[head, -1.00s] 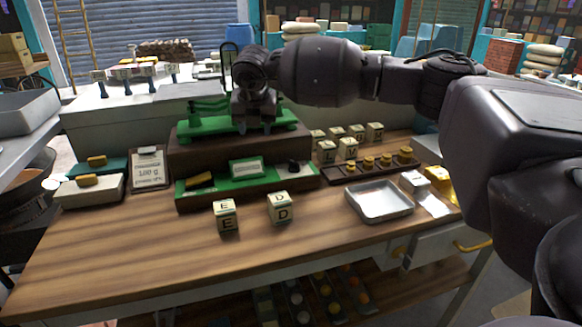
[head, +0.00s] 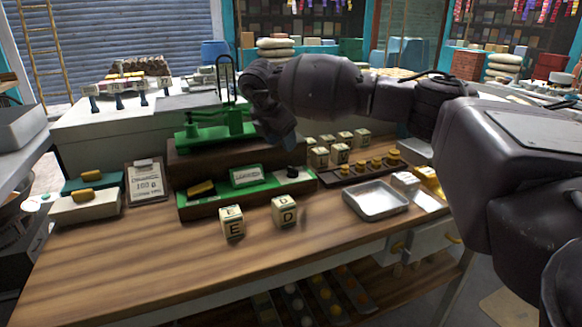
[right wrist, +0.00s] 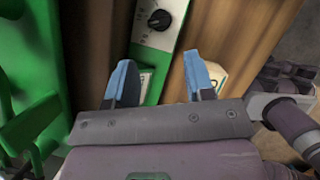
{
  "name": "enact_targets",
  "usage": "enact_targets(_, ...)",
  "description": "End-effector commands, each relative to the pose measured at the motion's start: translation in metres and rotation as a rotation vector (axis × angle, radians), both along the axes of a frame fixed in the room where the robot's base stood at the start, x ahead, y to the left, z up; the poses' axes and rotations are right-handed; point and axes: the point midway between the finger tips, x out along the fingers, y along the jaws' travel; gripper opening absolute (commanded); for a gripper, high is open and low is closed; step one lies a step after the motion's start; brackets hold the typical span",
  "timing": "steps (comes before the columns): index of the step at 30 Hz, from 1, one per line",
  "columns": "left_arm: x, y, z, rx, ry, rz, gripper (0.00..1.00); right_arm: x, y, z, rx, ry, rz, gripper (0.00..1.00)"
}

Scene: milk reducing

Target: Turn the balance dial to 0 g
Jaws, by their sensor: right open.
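The balance dial is a small black knob (head: 292,171) at the right end of the green front panel (head: 270,183) of the balance's wooden base. In the right wrist view the knob (right wrist: 159,20) sits on a pale scale plate with small marks, too small to read. The green balance (head: 215,130) stands on the upper step. My right gripper (head: 284,138) is above and behind the knob, apart from it. In the right wrist view its two blue fingers (right wrist: 160,80) are spread with nothing between them, and the knob lies beyond their tips. My left gripper is out of view.
Two lettered cubes (head: 257,217) stand in front of the base. To the right are a row of brass weights (head: 375,164), more lettered cubes and a metal tray (head: 377,198). A clipboard (head: 144,182) stands at the left. The front of the wooden table is clear.

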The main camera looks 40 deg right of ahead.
Motion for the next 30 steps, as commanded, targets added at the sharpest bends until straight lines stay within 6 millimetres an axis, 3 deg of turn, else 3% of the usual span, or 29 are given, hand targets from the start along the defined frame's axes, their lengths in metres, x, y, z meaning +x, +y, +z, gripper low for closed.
enact_targets(9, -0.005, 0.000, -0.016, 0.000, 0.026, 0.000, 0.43, 0.004, -0.021, -0.054, -0.001, 0.008, 0.000, 0.49)
enact_targets(15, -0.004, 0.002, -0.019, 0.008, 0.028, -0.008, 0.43, 0.006, -0.031, -0.079, 0.000, 0.006, 0.001, 0.49)
enact_targets(30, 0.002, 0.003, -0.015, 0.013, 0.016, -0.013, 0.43, 0.007, -0.036, -0.089, 0.000, 0.001, 0.003, 0.49)
